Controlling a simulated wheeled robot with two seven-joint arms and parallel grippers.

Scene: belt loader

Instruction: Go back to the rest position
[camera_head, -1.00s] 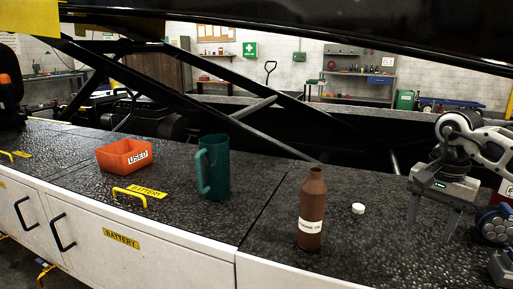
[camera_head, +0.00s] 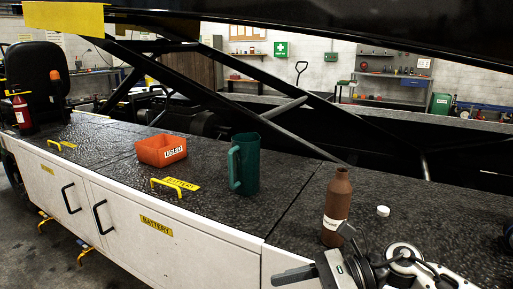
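My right gripper (camera_head: 298,276) is low at the bottom edge, in front of and left of the brown oil bottle. One finger points left and the rest is cut off by the frame; it looks open, with nothing seen in it. The brown bottle (camera_head: 338,200) stands upright on the dark worktop, its foot partly hidden by my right arm. Its white cap (camera_head: 383,211) lies to its right. A green jug (camera_head: 245,165) stands further left. An orange bin (camera_head: 162,151) labelled USED sits left of the jug. My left gripper is not in view.
The textured black worktop (camera_head: 225,205) has free room between the jug and the bottle. A yellow handle (camera_head: 167,188) rises from it near the BATTERY label. Black diagonal beams (camera_head: 285,110) cross behind. A red extinguisher (camera_head: 21,110) stands at the far left by a black seat.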

